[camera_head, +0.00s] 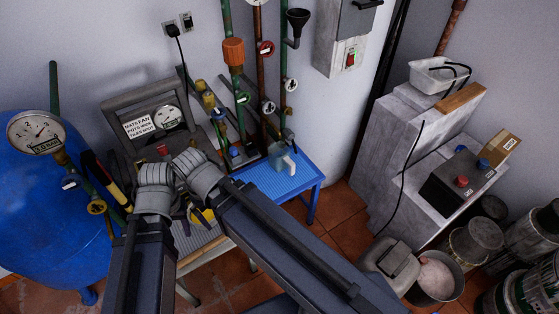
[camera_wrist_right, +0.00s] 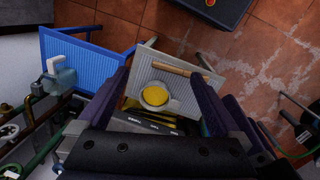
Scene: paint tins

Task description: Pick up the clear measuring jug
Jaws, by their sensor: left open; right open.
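The clear measuring jug (camera_head: 283,158) stands upright on a blue ribbed table (camera_head: 282,183) in the head view. It also shows at the left of the right wrist view, as a pale translucent jug (camera_wrist_right: 60,76). My left gripper (camera_head: 183,208) is a small dark shape beyond the wrist joints, to the left of the jug and apart from it; it is partly hidden. My right gripper (camera_wrist_right: 158,88) is open and empty, its two dark fingers spread above a grey ribbed table. In the head view my right arm hides most of that gripper.
A cup of yellow paint (camera_wrist_right: 157,96) and a wooden stick (camera_wrist_right: 180,71) are on the grey table (camera_wrist_right: 196,86). Pipes with valves (camera_head: 264,80) rise behind the jug. A blue tank (camera_head: 45,215) stands left. Tins and a bucket (camera_head: 436,280) crowd the right floor.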

